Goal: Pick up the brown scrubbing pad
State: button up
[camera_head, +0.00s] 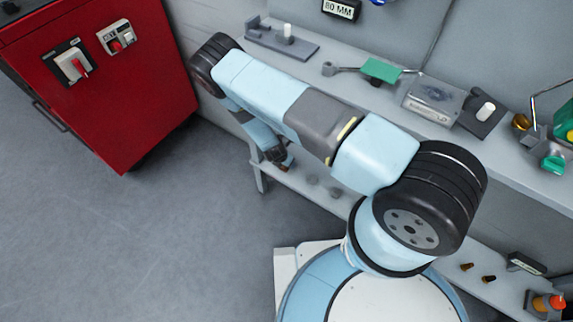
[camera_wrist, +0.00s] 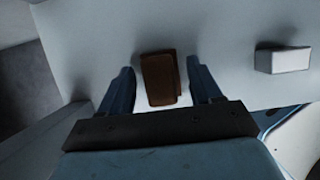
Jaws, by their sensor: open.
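The brown scrubbing pad (camera_wrist: 158,80) lies on a pale grey shelf surface in the wrist view, a flat, dark brown rectangle. My gripper (camera_wrist: 162,76) is open, with one dark finger on the left side of the pad and one on the right. A gap shows between each finger and the pad. I cannot tell how far the fingertips are above the surface. In the head view my gripper (camera_head: 280,160) is partly hidden behind my arm, over the lower shelf. I cannot clearly make out the pad in the head view.
A white block (camera_wrist: 285,60) sits right of the pad. The lower shelf (camera_head: 318,190) runs under a workbench (camera_head: 340,55) that carries a green item (camera_head: 382,70) and a grey box (camera_head: 433,99). A red cabinet (camera_head: 105,80) stands left; the floor (camera_head: 110,240) before it is clear.

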jog(key=shift+c, duration=0.4)
jog(key=c, duration=0.9)
jog(key=shift+o, duration=0.2)
jog(key=shift+r, duration=0.1)
jog(key=shift+r, duration=0.2)
notch_tip(320, 180, up, 2)
jog(key=shift+r, duration=0.15)
jog(key=s+a+r, duration=0.2)
jog(key=s+r, duration=0.3)
jog(key=s, duration=0.1)
jog(key=s+a+r, duration=0.3)
jog(key=s+r, duration=0.2)
jog(key=s, duration=0.2)
jog(key=shift+a, duration=0.25)
jog(key=shift+r, duration=0.1)
